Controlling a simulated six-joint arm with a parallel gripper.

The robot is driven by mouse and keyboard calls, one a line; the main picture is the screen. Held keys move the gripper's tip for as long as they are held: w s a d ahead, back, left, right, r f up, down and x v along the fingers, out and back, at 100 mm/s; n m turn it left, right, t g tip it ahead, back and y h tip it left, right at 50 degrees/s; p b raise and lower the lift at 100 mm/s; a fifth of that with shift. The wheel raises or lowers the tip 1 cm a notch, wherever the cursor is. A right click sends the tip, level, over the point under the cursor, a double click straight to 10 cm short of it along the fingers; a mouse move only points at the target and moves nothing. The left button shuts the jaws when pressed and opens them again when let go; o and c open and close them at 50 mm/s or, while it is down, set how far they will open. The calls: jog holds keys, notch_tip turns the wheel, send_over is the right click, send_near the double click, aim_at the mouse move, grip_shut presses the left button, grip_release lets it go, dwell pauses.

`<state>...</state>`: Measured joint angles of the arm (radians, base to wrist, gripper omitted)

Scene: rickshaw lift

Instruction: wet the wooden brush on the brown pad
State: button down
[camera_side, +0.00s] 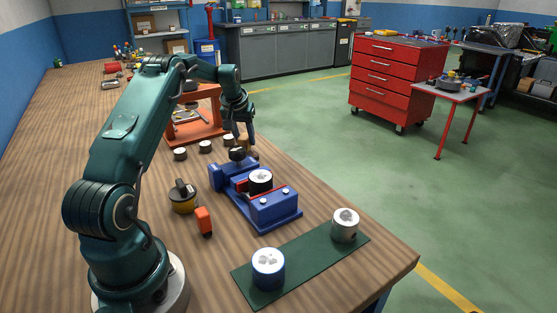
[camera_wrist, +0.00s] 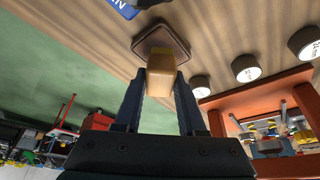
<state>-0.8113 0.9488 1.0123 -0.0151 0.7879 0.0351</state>
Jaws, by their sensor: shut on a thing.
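In the wrist view, my gripper (camera_wrist: 160,85) is shut on the wooden brush (camera_wrist: 160,62), a tan block held between its two dark fingers. The brown pad (camera_wrist: 178,36), a flat dark square, lies on the bench just beyond the end of the brush. The brush overlaps the pad in this view; whether it touches it I cannot tell. In the side view, my gripper (camera_side: 245,135) points down behind the blue vise, low over the bench. The brush and pad are mostly hidden there.
Several small round pots (camera_side: 205,147) stand left of my gripper, before an orange rack (camera_side: 195,132). The blue vise (camera_side: 273,208) holding a dark cylinder is close in front. A green mat (camera_side: 300,262) bears two cylinders.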

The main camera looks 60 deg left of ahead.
aim_at(245, 136)
jog(key=shift+f, duration=0.6)
dwell(1.3)
jog(key=shift+r, duration=3.6)
